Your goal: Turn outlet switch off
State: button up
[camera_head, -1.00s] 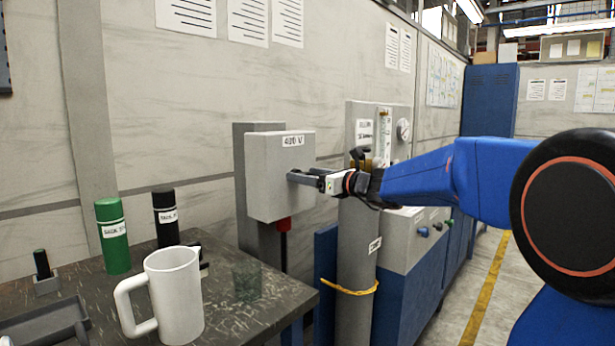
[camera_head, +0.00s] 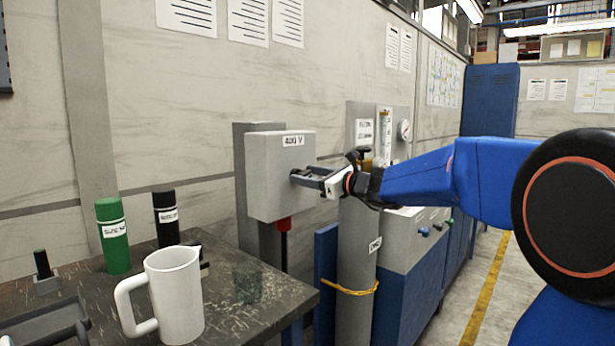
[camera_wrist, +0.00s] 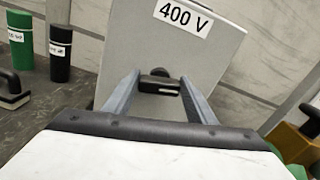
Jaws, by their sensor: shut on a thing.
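The outlet is a grey box (camera_head: 272,178) labelled 400 V, mounted on a grey post against the wall, with a red plug (camera_head: 284,224) at its underside. It also fills the upper middle of the wrist view (camera_wrist: 172,45). A small dark switch (camera_wrist: 158,82) sticks out from its front face. My gripper (camera_head: 297,178) is at the right part of that face. In the wrist view my gripper (camera_wrist: 160,88) has its two grey fingers on either side of the switch, shut on it. The fingers partly hide the switch in the head view.
A workbench (camera_head: 235,315) at the lower left carries a white jug (camera_head: 172,295), a green can (camera_head: 113,237) and a black can (camera_head: 166,218). A grey cylinder (camera_head: 357,270) with a yellow band stands just right of the box, below my gripper.

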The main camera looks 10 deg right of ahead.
jog(key=n, duration=0.4)
jog(key=shift+s+a+n, duration=0.1)
jog(key=shift+a+n, duration=0.05)
jog(key=shift+n, duration=0.15)
jog(key=shift+s+a+f+n, duration=0.1)
jog(key=shift+f+n, duration=0.05)
jog(key=shift+n, duration=1.65)
jog(key=shift+w+f+n, duration=0.1)
jog(key=shift+f+n, duration=0.1)
jog(key=shift+n, duration=1.6)
jog(key=shift+s+a+f+n, duration=0.1)
jog(key=shift+f+n, duration=0.05)
jog(key=shift+n, duration=1.65)
jog(key=o, duration=1.1)
jog(key=shift+s+d, duration=0.1)
jog(key=shift+d, duration=0.05)
